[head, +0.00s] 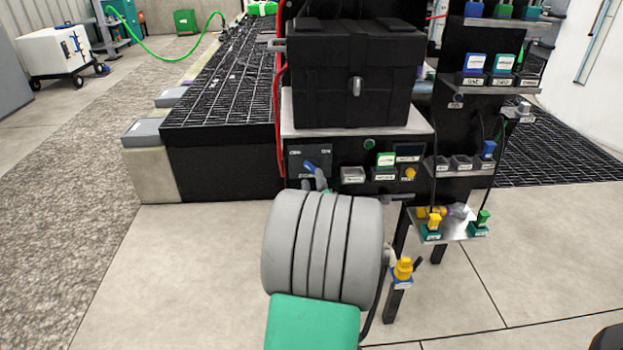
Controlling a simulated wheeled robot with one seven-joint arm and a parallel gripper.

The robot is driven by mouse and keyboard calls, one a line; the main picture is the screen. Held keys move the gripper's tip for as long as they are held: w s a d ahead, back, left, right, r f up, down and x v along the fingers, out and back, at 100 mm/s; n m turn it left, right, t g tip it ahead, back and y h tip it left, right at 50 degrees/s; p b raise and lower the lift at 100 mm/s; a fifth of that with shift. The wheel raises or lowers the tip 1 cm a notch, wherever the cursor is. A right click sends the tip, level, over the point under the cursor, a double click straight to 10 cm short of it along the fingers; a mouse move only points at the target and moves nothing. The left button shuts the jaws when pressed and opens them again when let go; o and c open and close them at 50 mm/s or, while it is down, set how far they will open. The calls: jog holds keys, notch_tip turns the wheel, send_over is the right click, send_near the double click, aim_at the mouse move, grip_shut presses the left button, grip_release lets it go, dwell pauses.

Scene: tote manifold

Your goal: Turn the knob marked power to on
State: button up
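A dark control panel (296,157) with small white lettering is on the front of the bench, under the large black case. A blue knob handle (311,168) shows on this panel, tilted up to the left. The lettering around it is too small to read surely. My gripper (319,181) is just below and right of the blue handle, in front of the panel. Most of it is hidden behind my own grey and green arm links. I cannot tell whether its fingers touch the knob or how far apart they are.
A small metal shelf (455,232) with yellow and green fittings stands at the right. A yellow fitting (403,268) is close beside my arm.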

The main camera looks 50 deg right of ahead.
aim_at(311, 170)
jog(key=x, duration=0.4)
jog(key=shift+w+d, duration=0.1)
jog(key=shift+w, duration=0.05)
jog(key=shift+c, duration=0.4)
grip_shut()
